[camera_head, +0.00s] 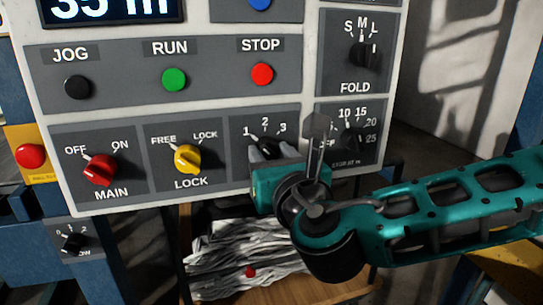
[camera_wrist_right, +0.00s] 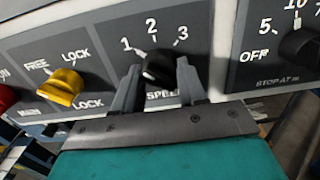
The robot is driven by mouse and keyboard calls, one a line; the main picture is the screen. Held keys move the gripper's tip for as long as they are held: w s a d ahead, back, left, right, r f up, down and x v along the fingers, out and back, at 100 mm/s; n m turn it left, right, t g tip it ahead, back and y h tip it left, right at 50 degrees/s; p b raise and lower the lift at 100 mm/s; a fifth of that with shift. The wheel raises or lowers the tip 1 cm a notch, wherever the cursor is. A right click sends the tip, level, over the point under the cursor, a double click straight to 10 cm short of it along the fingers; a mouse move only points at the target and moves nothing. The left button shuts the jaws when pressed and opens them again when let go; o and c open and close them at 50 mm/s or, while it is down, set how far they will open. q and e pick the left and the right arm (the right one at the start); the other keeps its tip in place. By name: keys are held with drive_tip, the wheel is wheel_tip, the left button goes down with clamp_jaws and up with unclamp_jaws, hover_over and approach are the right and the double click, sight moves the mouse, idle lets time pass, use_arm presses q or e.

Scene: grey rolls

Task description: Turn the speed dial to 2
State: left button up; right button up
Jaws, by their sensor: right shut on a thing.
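The black speed dial (camera_head: 266,143) sits on the grey panel below the marks 1, 2 and 3. In the right wrist view the dial (camera_wrist_right: 157,66) has its white pointer line toward the 1, upper left. My right gripper (camera_head: 271,153) is in front of the dial. In the right wrist view its fingers (camera_wrist_right: 158,84) stand on the left and right sides of the dial, shut on it. They partly hide the SPEED label. My left gripper is not in view.
The yellow lock knob (camera_head: 187,158) is left of the dial, and the red main knob (camera_head: 99,169) is farther left. The black stop-at dial (camera_head: 354,138) is close on the right. The red STOP button (camera_head: 262,74) is above. Crumpled grey material (camera_head: 240,250) lies below the panel.

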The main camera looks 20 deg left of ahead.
drive_tip(key=shift+f+m+b, duration=0.2)
drive_tip(key=shift+m+b, duration=0.65)
drive_tip(key=shift+m, duration=0.15)
drive_tip(key=m+b, duration=0.1)
drive_tip(key=m, duration=0.2)
drive_tip(key=shift+b, duration=0.35)
drive_tip(key=shift+r+m, duration=0.1)
drive_tip(key=shift+m, duration=0.7)
drive_tip(key=shift+r+m+b, duration=0.1)
drive_tip(key=shift+m+b, duration=0.3)
drive_tip(key=shift+m, duration=0.6)
